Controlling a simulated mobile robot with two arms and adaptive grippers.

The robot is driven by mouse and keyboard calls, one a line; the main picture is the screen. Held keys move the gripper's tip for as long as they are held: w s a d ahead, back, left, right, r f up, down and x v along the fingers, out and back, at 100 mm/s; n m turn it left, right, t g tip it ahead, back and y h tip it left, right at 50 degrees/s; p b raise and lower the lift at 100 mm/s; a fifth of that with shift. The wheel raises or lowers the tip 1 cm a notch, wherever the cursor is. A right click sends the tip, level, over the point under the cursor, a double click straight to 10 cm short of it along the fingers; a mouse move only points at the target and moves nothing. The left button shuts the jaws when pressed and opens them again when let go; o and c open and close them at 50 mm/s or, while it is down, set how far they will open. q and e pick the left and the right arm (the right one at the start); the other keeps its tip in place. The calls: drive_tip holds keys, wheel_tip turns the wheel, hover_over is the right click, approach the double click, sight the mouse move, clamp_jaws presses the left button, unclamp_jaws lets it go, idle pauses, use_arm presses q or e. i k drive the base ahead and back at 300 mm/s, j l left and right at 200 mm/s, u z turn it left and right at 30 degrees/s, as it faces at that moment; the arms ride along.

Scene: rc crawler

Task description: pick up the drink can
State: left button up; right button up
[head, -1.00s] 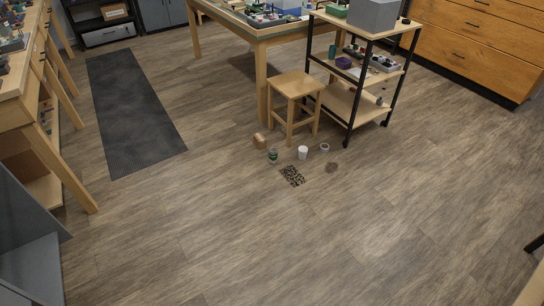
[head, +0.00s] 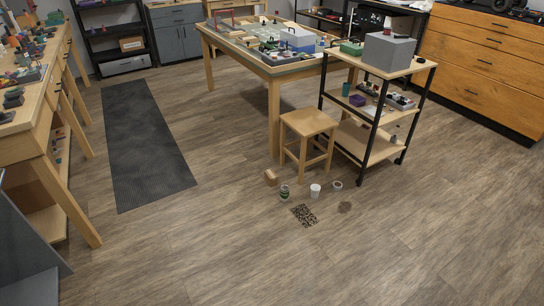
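A small green and white cylinder, which looks like the drink can (head: 284,192), stands upright on the floor in front of the wooden stool. It is between a small brown box (head: 271,177) and a white cup (head: 315,190). It is small in the picture, so its label cannot be read. Neither of my grippers shows in the head view.
A wooden stool (head: 308,123) and a black-framed shelf cart (head: 410,117) stand behind the can. A tape roll (head: 337,185), a dark speckled patch (head: 304,215) and a brown round patch (head: 345,207) lie nearby. The near floor is clear; a workbench (head: 36,125) lines the left.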

sight(284, 189)
drive_tip(key=i+j+u, duration=0.1)
drive_tip(key=i+u, duration=0.35)
drive_tip(key=i, duration=1.35)
drive_tip(key=i+j+z, duration=0.1)
drive_tip(key=i+z, duration=0.2)
drive_tip(key=i+j+z, duration=0.3)
drive_tip(key=i, duration=0.15)
drive_tip(key=i+j+z, duration=0.15)
drive_tip(key=i+z, duration=0.15)
drive_tip(key=i, duration=0.1)
